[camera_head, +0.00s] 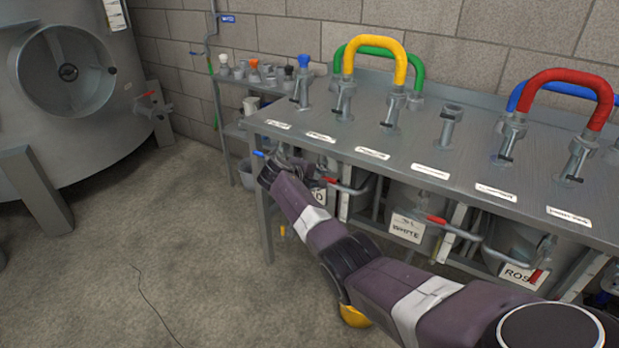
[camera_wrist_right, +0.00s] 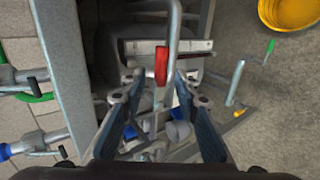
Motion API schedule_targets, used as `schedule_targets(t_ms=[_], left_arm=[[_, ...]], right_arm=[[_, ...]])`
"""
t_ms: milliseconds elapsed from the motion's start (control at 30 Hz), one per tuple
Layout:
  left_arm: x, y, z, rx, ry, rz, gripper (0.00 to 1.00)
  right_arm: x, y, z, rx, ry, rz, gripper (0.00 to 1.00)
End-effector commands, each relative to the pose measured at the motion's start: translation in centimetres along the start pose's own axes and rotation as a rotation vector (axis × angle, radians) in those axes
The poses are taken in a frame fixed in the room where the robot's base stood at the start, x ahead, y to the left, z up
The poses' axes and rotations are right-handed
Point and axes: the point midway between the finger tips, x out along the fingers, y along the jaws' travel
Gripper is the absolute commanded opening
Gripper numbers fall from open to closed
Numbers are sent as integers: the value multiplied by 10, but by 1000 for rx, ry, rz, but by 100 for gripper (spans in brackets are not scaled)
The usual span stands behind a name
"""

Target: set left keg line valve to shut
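Under the steel bench (camera_head: 425,130), the left keg line valve has a red lever (camera_head: 330,180) on a grey pipe, beside a keg label partly hidden by my arm. My right gripper (camera_head: 285,165) is at the bench's front left corner, close to this lever. In the right wrist view, a red lever (camera_wrist_right: 161,65) on a grey pipe lies ahead of and between the two fingertips. The fingers (camera_wrist_right: 158,85) are spread apart, and I see no clear contact with the lever. My left gripper is not in view.
Other red levers are at the WHITE keg (camera_head: 437,219) and the ROSÉ keg (camera_head: 537,275). Coloured hoses (camera_head: 375,47) arch above the bench top. A yellow bowl (camera_head: 355,316) is below my right arm. A steel tank (camera_head: 68,75) stands left, with open floor between.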

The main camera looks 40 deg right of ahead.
Motion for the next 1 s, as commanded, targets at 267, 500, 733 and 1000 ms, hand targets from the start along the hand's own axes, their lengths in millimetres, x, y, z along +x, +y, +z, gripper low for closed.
schedule_targets(t_ms=[267, 500, 733, 1000], left_arm=[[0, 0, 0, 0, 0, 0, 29], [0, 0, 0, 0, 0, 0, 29], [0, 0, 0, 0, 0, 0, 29], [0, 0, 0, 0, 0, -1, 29]], right_arm=[[-46, -1, -1, 0, 3, 1, 29], [-83, 0, -1, 0, 2, 0, 29], [-97, 0, 0, -1, 0, 0, 29], [-97, 0, 0, -2, 0, 0, 29]])
